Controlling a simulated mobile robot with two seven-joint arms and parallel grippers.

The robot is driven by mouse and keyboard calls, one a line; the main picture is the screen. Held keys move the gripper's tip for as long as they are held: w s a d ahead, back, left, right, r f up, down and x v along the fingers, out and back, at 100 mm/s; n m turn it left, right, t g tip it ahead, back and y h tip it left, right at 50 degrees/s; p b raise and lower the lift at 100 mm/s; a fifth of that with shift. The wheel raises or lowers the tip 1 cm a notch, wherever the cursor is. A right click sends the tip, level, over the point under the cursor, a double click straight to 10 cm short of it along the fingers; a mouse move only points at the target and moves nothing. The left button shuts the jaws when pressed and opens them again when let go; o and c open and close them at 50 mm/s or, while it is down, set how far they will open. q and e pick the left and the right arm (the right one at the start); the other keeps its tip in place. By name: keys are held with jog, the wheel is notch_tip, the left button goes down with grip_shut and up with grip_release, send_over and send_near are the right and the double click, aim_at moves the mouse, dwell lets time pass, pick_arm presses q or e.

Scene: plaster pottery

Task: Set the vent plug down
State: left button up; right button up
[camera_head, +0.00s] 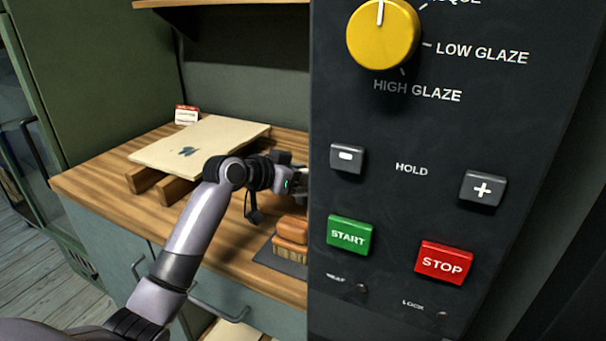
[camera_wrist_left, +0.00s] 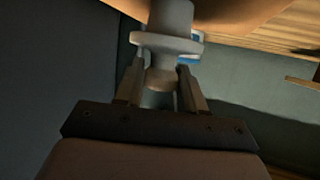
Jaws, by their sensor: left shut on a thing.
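The vent plug (camera_wrist_left: 172,42) is a pale grey piece with a wide flange and a narrower lower end, seen in the left wrist view. My left gripper (camera_wrist_left: 160,76) is shut on its lower end, with one finger on each side. In the head view my left gripper (camera_head: 299,182) reaches over the wooden worktop (camera_head: 100,190) and passes partly behind the dark control panel. The plug is hidden there, and I cannot tell whether it touches anything below. My right gripper is in neither view.
The control panel (camera_head: 400,215), with a yellow knob (camera_head: 382,36) and several buttons, blocks the right side. A pale board (camera_head: 205,142) lies on wooden battens (camera_head: 172,190). A wooden brush (camera_head: 290,245) lies on a dark mat. A small card (camera_head: 186,115) stands behind. The worktop's front left is clear.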

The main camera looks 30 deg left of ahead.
pick_arm(q)
jog(key=shift+r, duration=0.1)
jog(key=o, duration=1.1)
jog(key=shift+o, duration=0.2)
jog(key=shift+s, duration=0.15)
jog(key=v, duration=1.1)
jog(key=shift+s+r, duration=0.2)
jog(key=shift+s, duration=0.1)
jog(key=shift+a, duration=0.15)
